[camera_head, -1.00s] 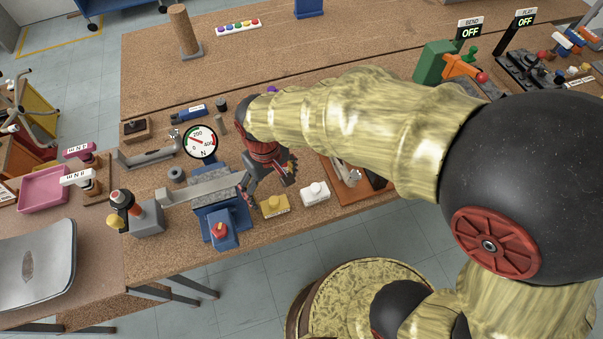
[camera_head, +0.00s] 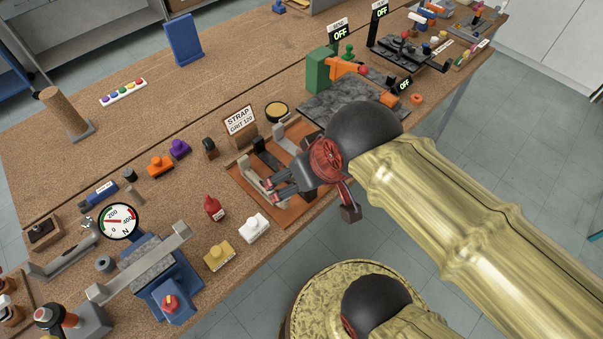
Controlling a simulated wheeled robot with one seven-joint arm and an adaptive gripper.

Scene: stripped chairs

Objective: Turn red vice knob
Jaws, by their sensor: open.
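The blue vice (camera_head: 187,283) stands at the lower left, near the table's front edge. Its red knob (camera_head: 170,304) sits on the blue block at its front and is in clear view. A grey metal bar (camera_head: 140,262) lies across the vice, and a round force gauge (camera_head: 119,221) stands behind it. My gripper (camera_head: 311,203) is open, well to the right of the vice, over the front part of a brown tray. Its fingers are spread apart and nothing shows between them. My gripper is apart from the red knob.
A red bottle (camera_head: 213,208), a yellow block (camera_head: 219,256) and a white block (camera_head: 254,228) stand between vice and gripper. The brown wooden tray (camera_head: 243,186) is beneath my gripper. A grey block with a black-and-orange part (camera_head: 88,318) is left of the vice.

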